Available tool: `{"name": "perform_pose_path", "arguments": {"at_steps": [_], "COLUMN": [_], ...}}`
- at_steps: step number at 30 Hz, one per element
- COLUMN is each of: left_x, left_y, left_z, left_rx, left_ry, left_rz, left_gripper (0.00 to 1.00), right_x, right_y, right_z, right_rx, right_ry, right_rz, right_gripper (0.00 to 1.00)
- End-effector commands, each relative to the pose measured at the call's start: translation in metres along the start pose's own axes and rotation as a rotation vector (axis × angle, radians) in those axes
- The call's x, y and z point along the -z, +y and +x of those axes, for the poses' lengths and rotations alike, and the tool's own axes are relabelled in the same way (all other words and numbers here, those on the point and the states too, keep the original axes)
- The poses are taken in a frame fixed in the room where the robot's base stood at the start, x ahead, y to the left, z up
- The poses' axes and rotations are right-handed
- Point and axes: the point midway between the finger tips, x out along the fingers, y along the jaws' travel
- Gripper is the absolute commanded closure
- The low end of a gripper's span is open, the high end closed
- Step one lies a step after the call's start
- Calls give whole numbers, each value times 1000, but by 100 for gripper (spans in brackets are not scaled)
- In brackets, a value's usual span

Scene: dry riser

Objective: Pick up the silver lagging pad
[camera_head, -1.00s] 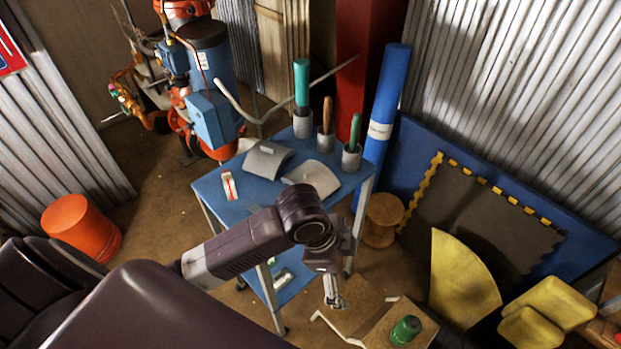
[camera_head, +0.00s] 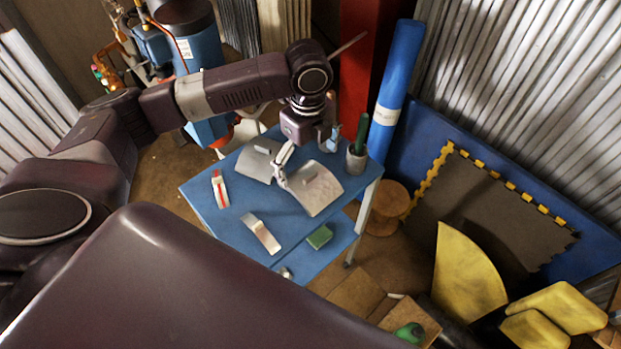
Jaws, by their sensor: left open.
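Two curved grey pads with small raised grips lie side by side on the blue table (camera_head: 205,195). The right one (camera_head: 322,199) is paler and more silver; the left one (camera_head: 252,167) is duller grey. I take the paler one as the silver lagging pad. My left gripper (camera_head: 306,162) hangs over the back of the right pad, with fingers spread wide and nothing between them. One pale finger reaches down at the gap between the pads; the other is at the pad's back right. Whether either finger touches a pad is unclear. My right gripper is not in view.
A grey cup (camera_head: 356,160) with a green-handled tool stands at the table's right corner. A red-and-white item (camera_head: 220,189) and a small curved silver piece (camera_head: 262,235) lie on the tabletop. A green block (camera_head: 320,237) sits lower right. A blue roll (camera_head: 396,85) stands behind.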

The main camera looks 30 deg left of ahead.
Motion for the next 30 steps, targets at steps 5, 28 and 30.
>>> {"name": "perform_pose_path", "arguments": {"at_steps": [5, 28, 30], "left_x": [4, 5, 5], "left_y": [0, -1, -1], "left_z": [24, 50, 50], "left_rx": [-3, 2, 2], "left_ry": [0, -1, -1], "left_rz": [-2, -1, -1], "left_gripper": [1, 36, 43], "right_x": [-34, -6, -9], "right_y": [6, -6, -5], "right_z": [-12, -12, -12], "right_rx": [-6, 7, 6], "right_ry": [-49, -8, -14], "right_rz": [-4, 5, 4], "right_gripper": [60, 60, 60]}}
